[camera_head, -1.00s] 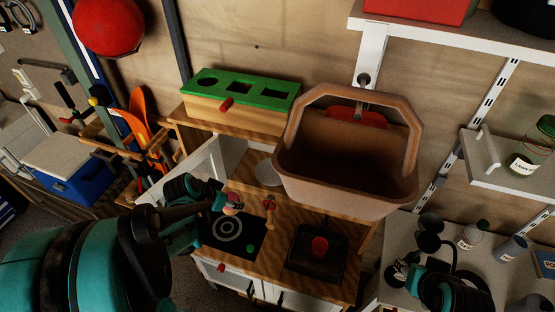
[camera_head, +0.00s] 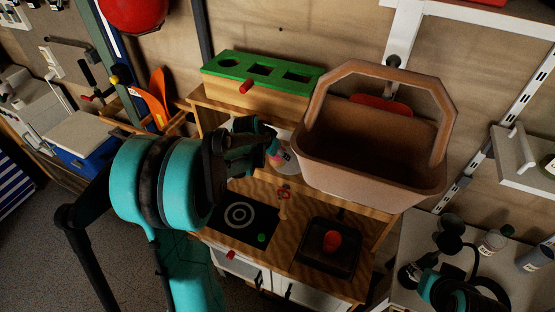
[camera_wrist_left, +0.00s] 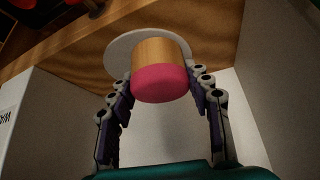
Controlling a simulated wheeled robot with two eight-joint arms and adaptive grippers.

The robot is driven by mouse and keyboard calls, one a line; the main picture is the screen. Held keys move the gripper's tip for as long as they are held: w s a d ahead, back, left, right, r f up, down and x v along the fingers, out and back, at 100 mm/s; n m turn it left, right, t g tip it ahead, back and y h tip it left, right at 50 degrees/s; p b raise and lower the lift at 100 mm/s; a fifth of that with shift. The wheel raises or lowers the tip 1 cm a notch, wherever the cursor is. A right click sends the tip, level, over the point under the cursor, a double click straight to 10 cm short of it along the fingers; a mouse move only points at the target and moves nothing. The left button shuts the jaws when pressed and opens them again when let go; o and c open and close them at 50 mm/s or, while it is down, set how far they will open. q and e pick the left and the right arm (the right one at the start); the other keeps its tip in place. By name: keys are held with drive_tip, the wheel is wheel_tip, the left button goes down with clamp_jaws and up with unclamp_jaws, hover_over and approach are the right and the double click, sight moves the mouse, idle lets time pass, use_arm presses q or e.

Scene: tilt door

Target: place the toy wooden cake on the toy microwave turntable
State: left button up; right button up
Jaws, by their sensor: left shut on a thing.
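The toy cake, with a pink end and a plain wooden body (camera_wrist_left: 160,75), is between the fingers of my left gripper (camera_wrist_left: 160,82). The white turntable disc (camera_wrist_left: 121,48) shows behind it in the left wrist view, and the cake overlaps the disc. I cannot tell whether they touch. In the head view my left gripper (camera_head: 275,148) reaches into the toy microwave compartment under the green-topped box; the pink of the cake (camera_head: 284,160) shows just past it. My arm hides much of the compartment. My right gripper (camera_head: 430,257) is at the lower right, its fingers apart, empty.
A brown basket (camera_head: 370,175) stands right beside the compartment. The green-topped shape box (camera_head: 262,75) sits above it. Below are the toy stove (camera_head: 245,220) and a sink (camera_head: 330,250) with a red cup. Bottles stand on the right counter.

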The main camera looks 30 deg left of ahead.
sight(277, 159)
use_arm(q)
wheel_tip(277, 159, down, 2)
drive_tip(key=shift+f+b, duration=0.25)
drive_tip(key=shift+b, duration=0.1)
drive_tip(key=shift+r, duration=0.1)
drive_tip(key=shift+f, duration=0.35)
drive_tip(key=o, duration=1.2)
drive_tip(key=shift+r, duration=0.1)
